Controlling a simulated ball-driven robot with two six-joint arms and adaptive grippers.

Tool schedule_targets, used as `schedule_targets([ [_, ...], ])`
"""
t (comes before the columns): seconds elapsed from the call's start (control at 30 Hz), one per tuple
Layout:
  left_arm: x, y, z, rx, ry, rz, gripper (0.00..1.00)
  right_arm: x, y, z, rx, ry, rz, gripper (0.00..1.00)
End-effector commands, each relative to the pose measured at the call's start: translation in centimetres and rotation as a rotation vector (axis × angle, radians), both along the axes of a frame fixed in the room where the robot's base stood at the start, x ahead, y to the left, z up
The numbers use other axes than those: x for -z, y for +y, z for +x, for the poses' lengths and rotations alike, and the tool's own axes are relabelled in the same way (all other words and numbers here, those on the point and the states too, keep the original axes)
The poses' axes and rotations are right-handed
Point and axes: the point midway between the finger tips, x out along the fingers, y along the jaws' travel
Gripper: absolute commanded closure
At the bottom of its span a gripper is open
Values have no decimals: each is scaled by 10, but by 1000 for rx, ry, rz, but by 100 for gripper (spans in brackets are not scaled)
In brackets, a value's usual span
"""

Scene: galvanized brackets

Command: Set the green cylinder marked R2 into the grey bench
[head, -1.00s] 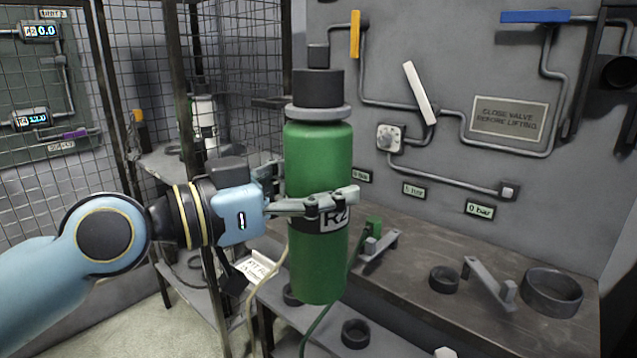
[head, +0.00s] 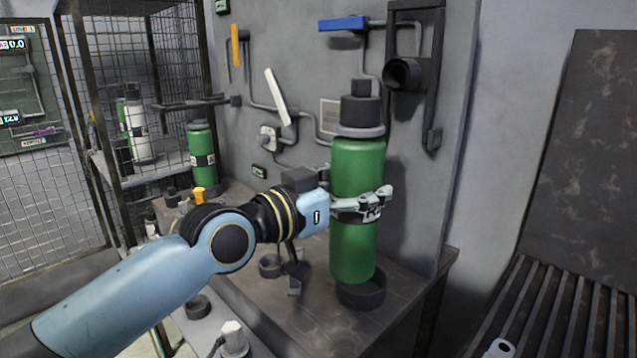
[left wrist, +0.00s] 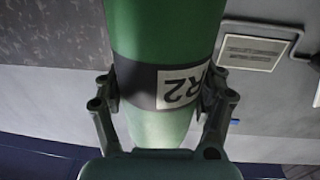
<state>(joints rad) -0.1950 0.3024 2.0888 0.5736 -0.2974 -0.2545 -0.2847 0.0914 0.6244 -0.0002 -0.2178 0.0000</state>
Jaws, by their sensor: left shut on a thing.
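The green cylinder (head: 357,170) is upright, with a black top and a grey collar. My left gripper (head: 376,203) is shut around its middle, over the dark band with the white R2 label. The label reads R2, rotated, in the left wrist view (left wrist: 180,88), with a finger on each side of the cylinder. The bench (head: 395,322) has a dark grey-brown top against the wall. A wide dark ring (head: 360,297) sits near its right end, directly below the cylinder's base. I cannot tell whether the base is just above the ring or inside it. My right gripper is not in view.
A smaller ring (head: 270,266) and a metal bracket (head: 293,278) are on the bench to the left. Another green cylinder (head: 203,155) stands at the far left end. Pipes, valve handles and a black wall frame (head: 433,70) are behind. A slatted surface (head: 560,310) is at right.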

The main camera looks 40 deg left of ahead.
Motion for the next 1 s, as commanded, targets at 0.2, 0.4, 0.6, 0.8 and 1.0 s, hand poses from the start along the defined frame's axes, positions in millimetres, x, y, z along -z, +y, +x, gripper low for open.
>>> schedule_targets([
  [0.2, -2, 17, 41, -140, -14, -9, 87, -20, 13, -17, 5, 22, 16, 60],
  [0.4, 2, 18, 61, -198, -16, -5, 87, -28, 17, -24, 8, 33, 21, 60],
  [0.6, 6, 18, 68, -214, -16, -2, 87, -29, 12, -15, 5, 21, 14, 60],
  [0.8, 12, 18, 67, -214, -15, -1, 87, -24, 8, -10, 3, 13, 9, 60],
  [1.0, 23, 18, 67, -214, -15, -1, 87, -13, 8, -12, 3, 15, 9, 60],
])
